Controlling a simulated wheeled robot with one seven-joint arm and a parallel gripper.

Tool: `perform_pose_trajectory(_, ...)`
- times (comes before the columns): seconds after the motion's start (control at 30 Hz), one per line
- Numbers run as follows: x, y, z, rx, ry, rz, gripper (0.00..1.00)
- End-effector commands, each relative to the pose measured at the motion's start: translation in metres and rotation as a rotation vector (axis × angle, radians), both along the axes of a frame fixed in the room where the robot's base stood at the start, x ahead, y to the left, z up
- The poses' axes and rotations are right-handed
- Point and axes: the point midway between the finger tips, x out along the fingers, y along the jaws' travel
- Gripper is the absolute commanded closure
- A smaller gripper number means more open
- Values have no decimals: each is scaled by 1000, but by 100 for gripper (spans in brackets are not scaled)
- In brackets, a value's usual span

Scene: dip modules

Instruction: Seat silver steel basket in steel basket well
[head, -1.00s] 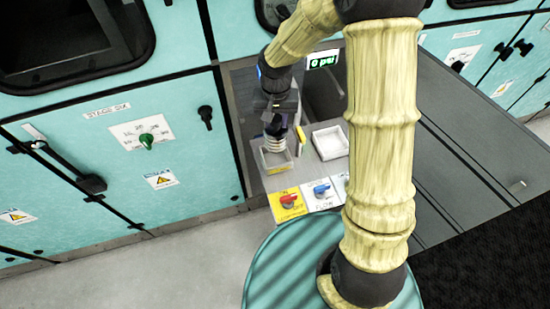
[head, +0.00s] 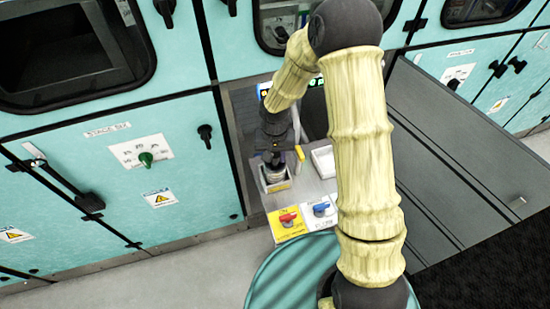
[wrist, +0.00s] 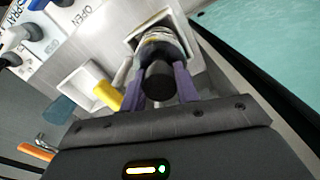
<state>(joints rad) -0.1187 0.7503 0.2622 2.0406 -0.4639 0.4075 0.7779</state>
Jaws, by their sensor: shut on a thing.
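My gripper (wrist: 160,84) is shut on the dark upright grip of the silver steel basket (wrist: 158,45). The two purple fingers stand on either side of the grip in the wrist view. The basket is a banded silver cylinder. In the head view my gripper (head: 272,158) points down, with the basket (head: 273,172) below it. The steel basket well (head: 277,187) is a pale square-rimmed recess, also in the wrist view (wrist: 133,41). The basket is over or partly within its rim; its underside is hidden, so I cannot tell how deep it sits.
A second pale square tray (wrist: 72,82) lies beside the well, partly behind my arm in the head view. A yellow-handled item (wrist: 107,96) stands between them. Red (head: 287,218) and blue (head: 320,209) knobs are in front. Teal cabinets (head: 120,190) stand left.

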Motion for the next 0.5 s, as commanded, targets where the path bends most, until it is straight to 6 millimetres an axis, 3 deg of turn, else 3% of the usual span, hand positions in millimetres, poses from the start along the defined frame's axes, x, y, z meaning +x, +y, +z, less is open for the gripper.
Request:
perform_pose_trajectory(0.13, 0, 1, -18, 0, 1, 2, 100)
perform_pose_trajectory(0.5, 0, 0, -22, 0, -1, 0, 100)
